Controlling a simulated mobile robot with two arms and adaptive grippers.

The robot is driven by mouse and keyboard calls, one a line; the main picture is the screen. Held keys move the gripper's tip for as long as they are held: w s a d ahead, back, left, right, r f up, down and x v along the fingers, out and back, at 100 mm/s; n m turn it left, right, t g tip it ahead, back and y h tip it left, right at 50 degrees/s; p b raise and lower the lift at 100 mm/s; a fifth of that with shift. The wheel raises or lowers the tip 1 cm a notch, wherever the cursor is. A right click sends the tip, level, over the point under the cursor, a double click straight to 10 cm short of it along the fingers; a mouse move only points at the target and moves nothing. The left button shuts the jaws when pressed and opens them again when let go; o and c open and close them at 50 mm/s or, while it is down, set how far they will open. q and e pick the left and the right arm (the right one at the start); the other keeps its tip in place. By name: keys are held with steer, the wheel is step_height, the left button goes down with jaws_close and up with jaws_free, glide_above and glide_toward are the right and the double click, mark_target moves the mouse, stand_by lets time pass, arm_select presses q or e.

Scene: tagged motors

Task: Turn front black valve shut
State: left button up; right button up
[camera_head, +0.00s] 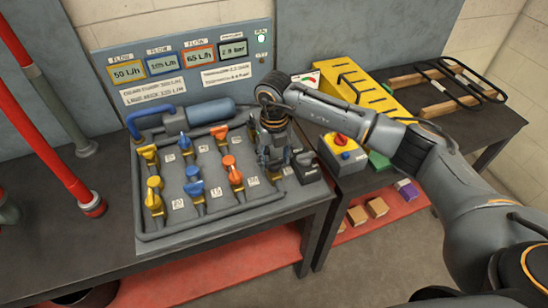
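The valve board (215,222) on the dark table carries columns of yellow, blue and orange valves. My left gripper is not in view.
Close by on the left stand an orange valve (231,165), a blue valve (193,187) and a yellow valve (154,186). A blue cylinder (212,111) lies behind. A display panel (185,65) is at the back.

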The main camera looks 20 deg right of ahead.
mark_target(274, 160)
steer(key=shift+o, duration=1.1)
steer(key=shift+r, duration=0.1)
step_height(274, 160, up, 12)
